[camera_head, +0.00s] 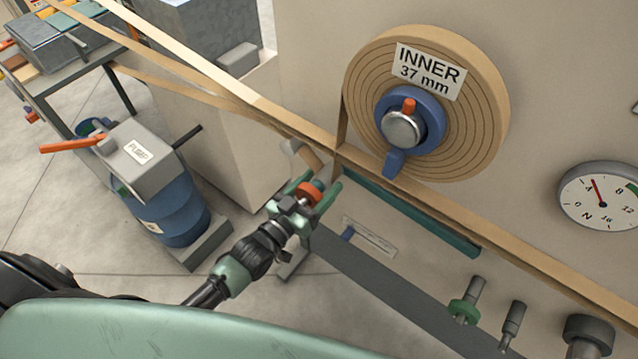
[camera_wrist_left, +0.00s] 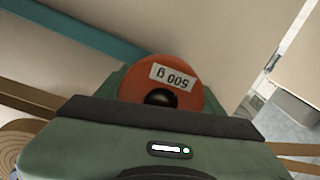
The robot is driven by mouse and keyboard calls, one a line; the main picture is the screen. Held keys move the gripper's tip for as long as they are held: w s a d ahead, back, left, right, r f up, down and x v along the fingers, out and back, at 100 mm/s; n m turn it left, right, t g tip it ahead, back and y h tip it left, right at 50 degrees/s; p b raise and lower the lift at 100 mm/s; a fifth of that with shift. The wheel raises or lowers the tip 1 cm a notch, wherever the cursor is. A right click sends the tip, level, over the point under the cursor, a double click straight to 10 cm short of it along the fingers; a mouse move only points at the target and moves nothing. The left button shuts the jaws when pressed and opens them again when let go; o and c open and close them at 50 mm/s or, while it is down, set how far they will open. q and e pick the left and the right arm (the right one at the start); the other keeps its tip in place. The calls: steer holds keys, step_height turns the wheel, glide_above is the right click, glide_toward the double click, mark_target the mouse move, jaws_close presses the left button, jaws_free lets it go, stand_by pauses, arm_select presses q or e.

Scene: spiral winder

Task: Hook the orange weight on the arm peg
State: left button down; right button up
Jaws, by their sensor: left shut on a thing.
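My left gripper (camera_head: 318,191) is shut on the orange weight (camera_head: 309,193), a small disc. In the left wrist view the orange weight (camera_wrist_left: 187,93) shows a "500 g" label, upside down, and a dark round centre above the gripper body. The teal bar (camera_head: 410,212), likely the arm, slopes along the machine face, right of the gripper. It also shows in the left wrist view (camera_wrist_left: 80,32). I cannot make out the arm peg; the gripper covers the area near the bar's left end. I cannot tell whether the weight touches anything there. My right gripper is not in view.
A tan strip (camera_head: 470,220) runs diagonally past the gripper, below the wound roll (camera_head: 480,120). A dial (camera_head: 600,196) is at right, a blue pump drum (camera_head: 165,212) at left.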

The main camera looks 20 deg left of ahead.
arm_select(q)
step_height(320, 180, down, 8)
steer(key=b, duration=0.5)
steer(key=shift+r+b, duration=0.25)
steer(key=shift+b, duration=0.1)
steer(key=shift+c, duration=0.8)
jaws_free()
steer(key=shift+d+r, duration=0.1)
steer(key=v, duration=0.8)
